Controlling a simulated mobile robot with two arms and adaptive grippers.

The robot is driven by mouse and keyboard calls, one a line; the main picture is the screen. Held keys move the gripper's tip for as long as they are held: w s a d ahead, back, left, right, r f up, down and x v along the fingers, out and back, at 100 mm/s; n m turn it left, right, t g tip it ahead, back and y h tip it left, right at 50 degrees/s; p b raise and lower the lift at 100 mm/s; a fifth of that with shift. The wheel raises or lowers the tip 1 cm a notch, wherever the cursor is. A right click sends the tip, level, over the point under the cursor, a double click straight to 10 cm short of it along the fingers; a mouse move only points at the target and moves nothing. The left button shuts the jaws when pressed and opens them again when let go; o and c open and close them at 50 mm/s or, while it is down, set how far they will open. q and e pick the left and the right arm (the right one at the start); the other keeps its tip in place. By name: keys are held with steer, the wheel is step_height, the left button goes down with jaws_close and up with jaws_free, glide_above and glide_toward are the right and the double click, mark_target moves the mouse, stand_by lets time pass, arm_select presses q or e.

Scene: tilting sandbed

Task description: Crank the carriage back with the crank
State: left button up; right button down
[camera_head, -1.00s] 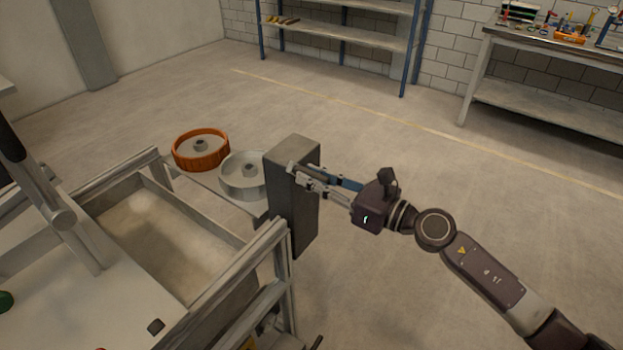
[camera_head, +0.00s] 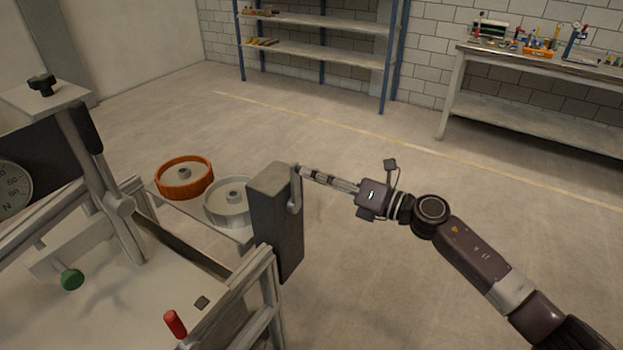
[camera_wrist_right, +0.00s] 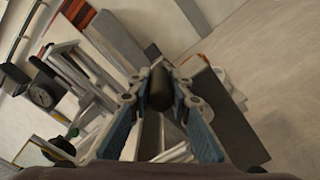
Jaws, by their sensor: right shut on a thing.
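The crank (camera_head: 295,190) is a short grey arm on the right side of a dark grey upright box (camera_head: 270,215). My right gripper (camera_head: 304,172) reaches in from the right at its upper end. In the right wrist view a dark cylindrical handle (camera_wrist_right: 161,88) lies between the blue-padded fingers, and the gripper is shut on it. The carriage seems to be the pale structure with the slanted post (camera_head: 97,165) at left, over the sandbed frame; its exact limits are unclear. My left gripper is not in view.
The floor beyond is clear, up to shelves (camera_head: 315,55) and a workbench (camera_head: 540,62).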

steer(key=shift+w+d+r, duration=0.15)
stand_by(0.3)
steer(key=c, duration=2.2)
jaws_free()
steer(key=o, duration=0.4)
steer(key=shift+o, duration=0.2)
steer(key=shift+f, duration=0.2)
steer(key=v, duration=1.2)
